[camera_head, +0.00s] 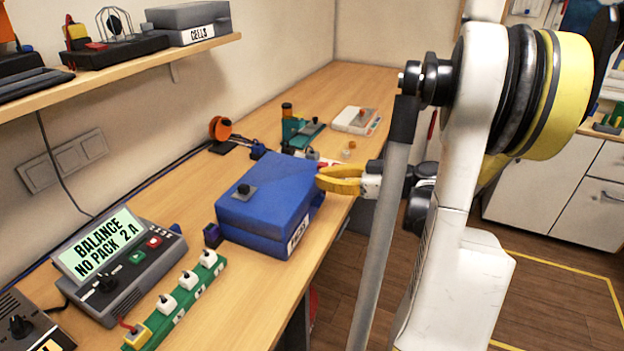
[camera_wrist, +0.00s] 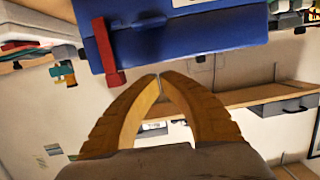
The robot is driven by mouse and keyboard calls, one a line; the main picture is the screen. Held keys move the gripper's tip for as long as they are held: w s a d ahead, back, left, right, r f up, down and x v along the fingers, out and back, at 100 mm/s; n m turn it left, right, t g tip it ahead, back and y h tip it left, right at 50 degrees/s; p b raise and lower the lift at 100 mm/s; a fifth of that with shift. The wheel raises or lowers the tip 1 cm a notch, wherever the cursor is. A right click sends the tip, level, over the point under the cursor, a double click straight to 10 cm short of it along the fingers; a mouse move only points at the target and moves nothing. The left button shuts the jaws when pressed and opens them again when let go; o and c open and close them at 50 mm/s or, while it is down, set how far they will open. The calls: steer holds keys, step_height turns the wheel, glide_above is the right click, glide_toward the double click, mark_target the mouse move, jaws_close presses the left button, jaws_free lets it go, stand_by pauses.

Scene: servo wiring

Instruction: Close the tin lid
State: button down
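The blue tin (camera_head: 262,218) stands on the bench with its lid (camera_head: 275,180) lying over the top. I cannot tell whether the lid is fully seated. The blue tin (camera_wrist: 190,40) fills the top there, with a red bar (camera_wrist: 107,50) left of the fingertips. Contact is unclear.
A grey balance unit (camera_head: 120,262) reading "BALANCE NO PACK 2 A" and a green strip with white plugs (camera_head: 180,300) stand nearer me. Small tools and a white box (camera_head: 356,120) are behind the tin. A shelf (camera_head: 120,70) hangs at left.

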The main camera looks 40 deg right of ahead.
mark_target(318, 200)
steer(key=shift+s+d+f+b, duration=0.15)
steer(key=shift+f+b, duration=0.3)
steer(key=shift+f, duration=0.7)
steer(key=shift+s+d+f+b, duration=0.1)
steer(key=shift+s+f+b, duration=0.3)
steer(key=shift+f, duration=0.8)
steer(key=shift+s+d+f+b, duration=0.1)
steer(key=shift+f+b, duration=0.45)
steer(key=shift+f, duration=0.6)
